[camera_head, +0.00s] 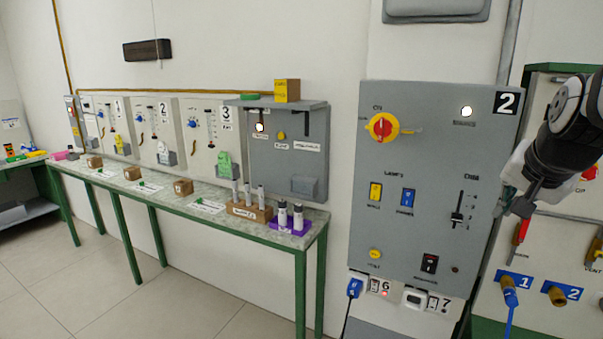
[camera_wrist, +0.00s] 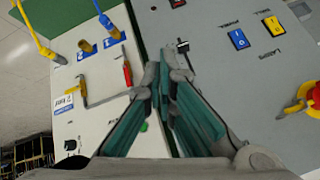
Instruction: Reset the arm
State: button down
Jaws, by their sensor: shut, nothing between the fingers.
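My gripper (camera_wrist: 163,95) fills the lower middle of the wrist view, with its fingers together and nothing between them. In the head view my gripper (camera_head: 519,206) is at the right, in front of the right edge of the grey panel marked 2 (camera_head: 400,150) and the pale valve panel (camera_head: 540,250) beside it. My arm runs up from it to the right edge. The fingertips look small and partly dark there, and I cannot tell whether they touch either panel.
The grey panel carries a red-and-yellow knob (camera_head: 381,126), switches and a slider (camera_head: 457,215). A green-legged bench (camera_head: 130,180) with wooden blocks, a rod rack (camera_head: 250,212) and a purple holder (camera_head: 290,224) stands at the left. The tiled floor (camera_head: 120,280) before it is clear.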

jog(key=s+a+f+n+g+y, duration=0.1)
jog(key=s+a+f+n+y, duration=0.2)
jog(key=s+a+n, duration=0.7)
jog(key=s+a+f, duration=0.1)
jog(key=s+a, duration=0.6)
jog(key=a, duration=0.4)
jog(key=shift+s+g, duration=0.3)
jog(key=shift+g, duration=0.1)
